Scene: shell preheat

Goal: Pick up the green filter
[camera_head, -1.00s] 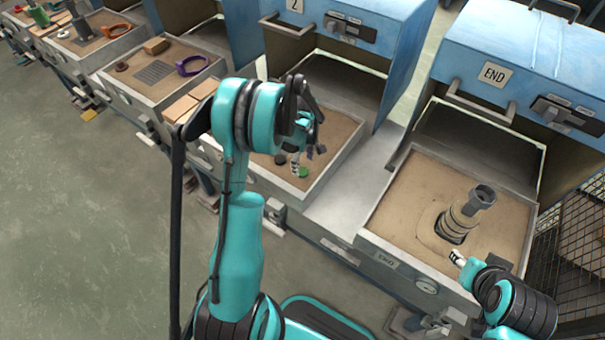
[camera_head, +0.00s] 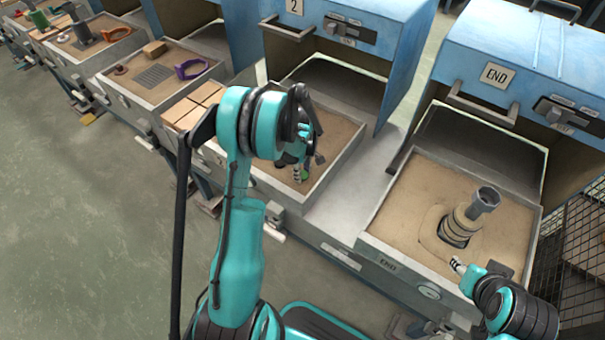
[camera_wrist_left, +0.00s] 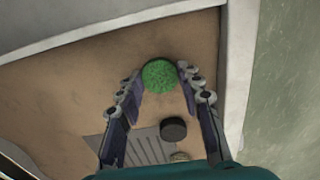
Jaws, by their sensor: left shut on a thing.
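The green filter (camera_wrist_left: 160,75) is a round, rough-topped green disc in the left wrist view. It sits between the fingertips of my left gripper (camera_wrist_left: 160,73), which is shut on it. The filter appears low over or on the sandy tray; I cannot tell whether it is lifted. In the head view, my left gripper (camera_head: 301,174) is over the front of the sand tray (camera_head: 345,165) below the "2" oven, and little of the filter shows. My right gripper (camera_head: 457,264) is at the front of the END tray, too small to tell open from shut.
A dark disc (camera_wrist_left: 173,129) and a slotted grate (camera_wrist_left: 150,147) lie near the filter. A stacked fitting with a grey cup on top (camera_head: 484,200) stands in the END tray (camera_head: 365,240). Tan blocks (camera_head: 195,105) and a purple ring (camera_head: 191,68) are at left. Tray walls rise around the sand.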

